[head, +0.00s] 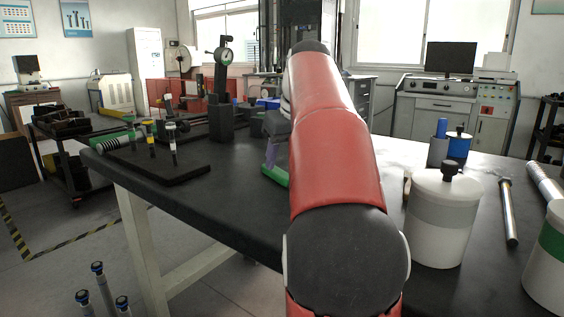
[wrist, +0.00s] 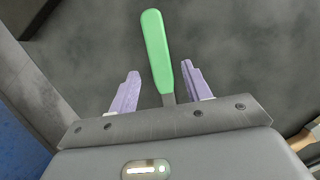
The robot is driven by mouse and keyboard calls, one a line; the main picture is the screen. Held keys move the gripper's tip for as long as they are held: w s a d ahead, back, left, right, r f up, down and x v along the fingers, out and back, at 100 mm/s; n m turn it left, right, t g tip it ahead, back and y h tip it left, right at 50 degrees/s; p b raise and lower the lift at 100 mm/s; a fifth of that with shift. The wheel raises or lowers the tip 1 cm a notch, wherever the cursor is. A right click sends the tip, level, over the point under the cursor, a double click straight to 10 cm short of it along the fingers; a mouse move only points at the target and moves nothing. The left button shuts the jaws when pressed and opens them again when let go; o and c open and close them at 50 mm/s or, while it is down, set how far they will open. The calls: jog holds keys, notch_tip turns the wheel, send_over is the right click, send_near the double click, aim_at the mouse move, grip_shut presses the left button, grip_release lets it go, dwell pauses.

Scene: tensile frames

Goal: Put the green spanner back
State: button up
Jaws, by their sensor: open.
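The green spanner (wrist: 156,48) shows in the wrist view as a long green handle with a short grey end toward my gripper's body. It lies on the dark table top, between and beyond the tips of my two lilac fingers. My gripper (wrist: 160,70) is open, with a gap on each side of the spanner, wider on the left. In the head view my gripper (head: 271,154) is low over the table, left of my red arm, with the green spanner (head: 274,175) just below it. My arm hides part of that area.
A black board (head: 160,172) with several upright tools stands at the table's left end. A dial gauge stand (head: 223,110) is behind it. White jars (head: 437,225), a blue container (head: 459,146) and a metal rod (head: 508,212) are on the right. The table's front left is bare.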

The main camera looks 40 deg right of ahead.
jog(key=p+v, duration=0.3)
jog(key=v, duration=0.6)
